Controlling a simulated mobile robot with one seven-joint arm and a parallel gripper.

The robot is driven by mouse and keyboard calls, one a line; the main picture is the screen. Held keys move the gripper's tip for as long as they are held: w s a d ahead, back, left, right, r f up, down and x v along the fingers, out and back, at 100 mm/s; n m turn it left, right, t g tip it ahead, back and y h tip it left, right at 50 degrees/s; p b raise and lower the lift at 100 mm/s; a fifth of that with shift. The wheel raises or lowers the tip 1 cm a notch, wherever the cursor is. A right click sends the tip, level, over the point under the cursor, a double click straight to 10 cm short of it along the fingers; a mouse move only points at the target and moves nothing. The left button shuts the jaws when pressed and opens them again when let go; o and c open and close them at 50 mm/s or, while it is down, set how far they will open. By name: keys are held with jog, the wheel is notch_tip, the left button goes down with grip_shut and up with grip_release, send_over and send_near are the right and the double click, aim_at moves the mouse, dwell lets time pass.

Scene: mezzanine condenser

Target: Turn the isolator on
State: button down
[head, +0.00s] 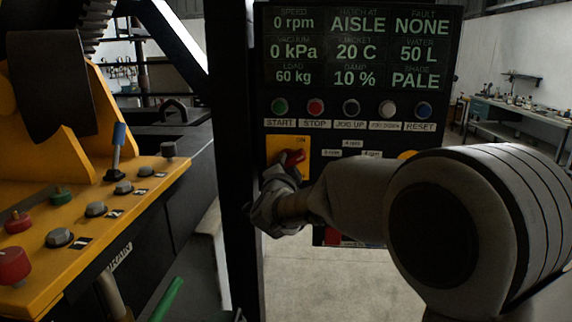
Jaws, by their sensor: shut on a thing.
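The isolator is a red handle (292,158) on a yellow plate (273,146) at the lower left of the dark control panel (360,90). The word ON shows at the plate's upper right. The handle is tilted, its visible end pointing up and right. My gripper (284,172) is at the handle, shut on its lower part, and hides that part and much of the plate. My arm comes in from the right and covers the panel's lower right.
A row of buttons, from START (279,106) to RESET (424,109), sits above the isolator. A dark post (232,150) stands close left of my gripper. A yellow console (110,205) with knobs and a blue-topped lever (117,145) is further left.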

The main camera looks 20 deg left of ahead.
jog(key=shift+n, duration=1.2)
jog(key=c, duration=0.6)
grip_release()
jog(key=shift+c, duration=0.2)
jog(key=v, duration=1.7)
jog(key=shift+s+b, duration=0.25)
jog(key=shift+b, duration=0.2)
